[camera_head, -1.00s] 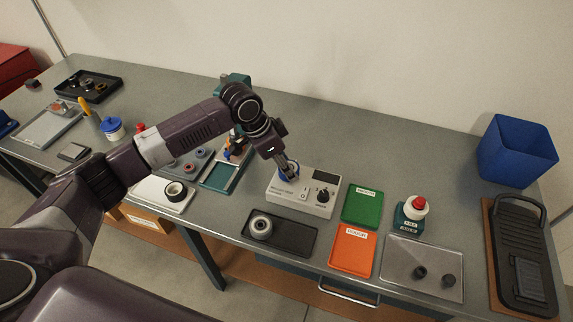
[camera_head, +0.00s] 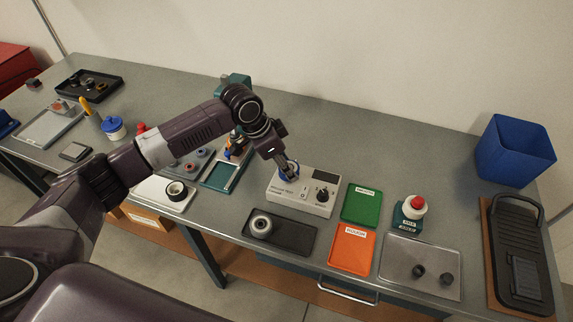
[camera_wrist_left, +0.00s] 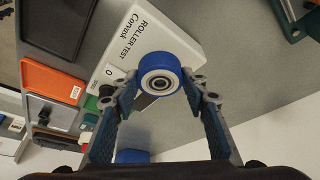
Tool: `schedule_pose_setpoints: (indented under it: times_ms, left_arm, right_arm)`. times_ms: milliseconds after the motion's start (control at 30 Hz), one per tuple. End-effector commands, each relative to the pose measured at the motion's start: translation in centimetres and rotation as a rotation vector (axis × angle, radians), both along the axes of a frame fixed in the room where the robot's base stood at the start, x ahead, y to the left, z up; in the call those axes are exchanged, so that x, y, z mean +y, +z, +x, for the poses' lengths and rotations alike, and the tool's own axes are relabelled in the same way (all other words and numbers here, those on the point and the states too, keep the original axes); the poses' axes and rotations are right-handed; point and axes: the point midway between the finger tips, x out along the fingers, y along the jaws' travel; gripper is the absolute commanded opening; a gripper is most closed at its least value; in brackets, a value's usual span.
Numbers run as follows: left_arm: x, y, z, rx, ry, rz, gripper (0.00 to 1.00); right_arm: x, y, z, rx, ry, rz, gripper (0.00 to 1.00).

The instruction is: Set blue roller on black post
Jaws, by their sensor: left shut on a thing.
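My left gripper (camera_head: 288,170) is shut on the blue roller (camera_head: 290,175), over the left part of the white roller tester (camera_head: 290,208). In the left wrist view, the roller (camera_wrist_left: 160,62) has a pale hub and sits between the fingertips (camera_wrist_left: 158,90), with the tester (camera_wrist_left: 150,35) close behind it. A dark piece (camera_wrist_left: 145,101) shows just below the roller; I cannot tell whether it is the black post. The gripper and roller hide that part of the tester. A black knob (camera_head: 322,193) stands on its right part. My right gripper is not in view.
A black tray (camera_head: 292,240) with a pale roller (camera_head: 261,226) lies in front of the tester. Green (camera_head: 361,207) and orange (camera_head: 352,252) trays are to its right, then a red-topped button (camera_head: 416,204). A blue bin (camera_head: 515,155) stands far right. The bench behind the tester is clear.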

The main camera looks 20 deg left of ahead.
Motion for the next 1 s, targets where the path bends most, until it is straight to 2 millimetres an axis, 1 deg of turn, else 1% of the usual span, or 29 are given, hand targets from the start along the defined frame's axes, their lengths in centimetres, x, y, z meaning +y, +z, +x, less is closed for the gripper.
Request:
schedule_pose_setpoints:
  times_ms: [633,667,700,733,1000]
  left_arm:
    - [0.0,-1.1,0.1,-0.002,-0.001,-0.001,0.14]
    - [0.0,-1.1,0.1,-0.002,-0.001,-0.001,0.42]
    - [0.0,-1.1,0.1,-0.002,-0.001,-0.001,0.46]
    - [0.0,-1.1,0.1,-0.002,-0.001,-0.001,0.48]
    - [0.0,-1.0,0.0,0.000,0.000,0.000,0.48]
  right_arm:
    - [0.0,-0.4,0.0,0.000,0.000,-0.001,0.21]
    - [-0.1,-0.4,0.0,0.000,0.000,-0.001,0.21]
    - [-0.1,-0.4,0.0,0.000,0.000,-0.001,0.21]
    - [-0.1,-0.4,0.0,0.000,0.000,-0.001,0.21]
    - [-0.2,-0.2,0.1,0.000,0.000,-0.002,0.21]
